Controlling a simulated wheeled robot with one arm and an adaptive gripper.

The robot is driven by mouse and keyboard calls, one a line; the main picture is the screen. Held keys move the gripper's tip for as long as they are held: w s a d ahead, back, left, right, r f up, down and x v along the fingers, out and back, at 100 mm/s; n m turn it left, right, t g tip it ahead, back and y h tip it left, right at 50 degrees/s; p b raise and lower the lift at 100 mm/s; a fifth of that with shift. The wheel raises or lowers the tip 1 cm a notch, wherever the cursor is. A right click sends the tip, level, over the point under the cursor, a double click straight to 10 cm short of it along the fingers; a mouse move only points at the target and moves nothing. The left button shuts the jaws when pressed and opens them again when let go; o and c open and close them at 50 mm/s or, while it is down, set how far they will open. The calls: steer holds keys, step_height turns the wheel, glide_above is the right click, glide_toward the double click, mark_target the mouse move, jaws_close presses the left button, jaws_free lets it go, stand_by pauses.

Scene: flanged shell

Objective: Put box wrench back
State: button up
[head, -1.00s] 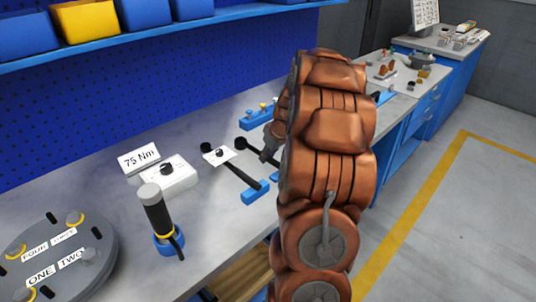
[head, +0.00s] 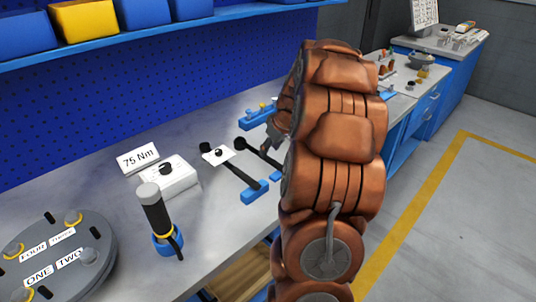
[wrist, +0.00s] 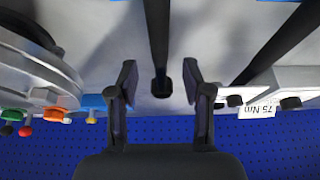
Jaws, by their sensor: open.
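Two dark long-handled wrenches lie on the grey bench. The one nearest my gripper, which looks like the box wrench (head: 262,157), has its round black head toward the pegboard; my arm hides its handle end in the head view. My gripper (wrist: 159,78) is open, with a gap on both sides of the wrench. In the head view my gripper is mostly hidden by my arm. The other wrench (head: 241,174) lies to its left, its handle on a blue support (head: 255,192).
A white box (head: 172,180) and a 75 Nm sign (head: 138,157) stand to the left. A black upright tool (head: 155,213) stands in a blue holder. A round flanged shell (head: 60,255) is at lower left. A blue rack (head: 258,117) with coloured knobs stands behind.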

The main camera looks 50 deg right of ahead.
steer(key=v, duration=0.8)
steer(key=shift+n+g+y, duration=0.3)
steer(key=shift+g+y, duration=0.2)
steer(key=shift+g, duration=0.1)
steer(key=a+b, duration=0.1)
steer(key=a, duration=1.1)
steer(key=shift+a+r, duration=0.1)
steer(key=shift+a, duration=0.25)
steer(key=s+a+f+g, duration=0.2)
steer(key=s+a, duration=0.5)
steer(key=a, duration=0.4)
steer(key=s+a+f+g, duration=0.1)
steer(key=s+a+g, duration=0.1)
steer(key=s+a, duration=0.65)
steer(key=s+a+f, duration=0.1)
steer(key=s+a, duration=0.1)
steer(key=s, duration=0.3)
steer(key=s+a+f+g+h, duration=0.1)
steer(key=s+a+f, duration=0.1)
steer(key=s, duration=0.3)
steer(key=shift+a, duration=0.5)
steer(key=shift+r, duration=0.1)
